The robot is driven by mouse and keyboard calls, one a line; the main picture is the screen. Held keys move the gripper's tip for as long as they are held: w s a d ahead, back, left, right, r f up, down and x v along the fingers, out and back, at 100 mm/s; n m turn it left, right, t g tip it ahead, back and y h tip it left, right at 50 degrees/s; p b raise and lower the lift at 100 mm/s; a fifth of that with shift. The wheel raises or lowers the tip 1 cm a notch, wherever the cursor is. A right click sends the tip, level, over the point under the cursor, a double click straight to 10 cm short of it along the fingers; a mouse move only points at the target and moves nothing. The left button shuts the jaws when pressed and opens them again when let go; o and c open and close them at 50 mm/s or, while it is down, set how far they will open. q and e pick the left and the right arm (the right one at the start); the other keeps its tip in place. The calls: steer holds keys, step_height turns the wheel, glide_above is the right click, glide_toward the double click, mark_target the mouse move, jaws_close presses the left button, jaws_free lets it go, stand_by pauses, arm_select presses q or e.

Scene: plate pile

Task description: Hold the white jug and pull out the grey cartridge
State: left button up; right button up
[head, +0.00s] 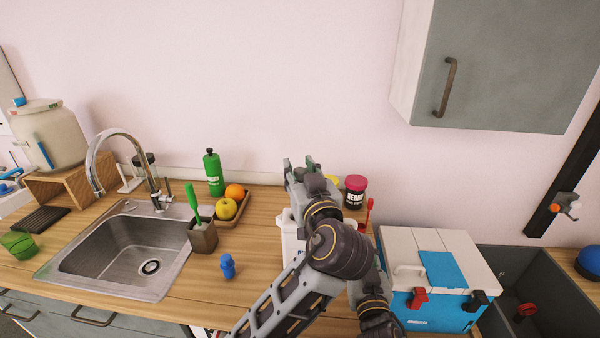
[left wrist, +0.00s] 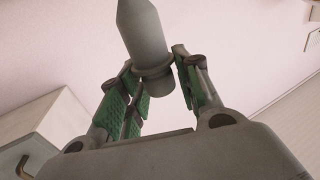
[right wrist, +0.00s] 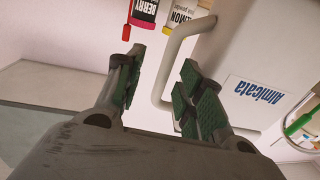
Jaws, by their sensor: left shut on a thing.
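The white jug (head: 289,236) stands on the counter, mostly hidden behind my arm in the head view. In the right wrist view the jug (right wrist: 245,65) shows its side, its "Almicata" label and its handle (right wrist: 172,60). My left gripper (head: 300,164) is raised above the jug. In the left wrist view my left gripper (left wrist: 160,88) is shut on the grey cartridge (left wrist: 145,35), a pointed cylinder, with only wall behind it. My right gripper (right wrist: 160,88) is open; the handle appears between its fingers, and contact cannot be told. It is hidden in the head view.
A berry jar (head: 355,191) stands behind the jug. A blue and white cooler (head: 460,262) is to the right.

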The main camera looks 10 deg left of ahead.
steer(key=s, duration=0.7)
steer(key=shift+s+d, duration=0.25)
steer(key=shift+d, duration=0.15)
stand_by(0.4)
arm_select(q)
steer(key=shift+s, duration=0.1)
arm_select(e)
steer(key=shift+s, duration=0.15)
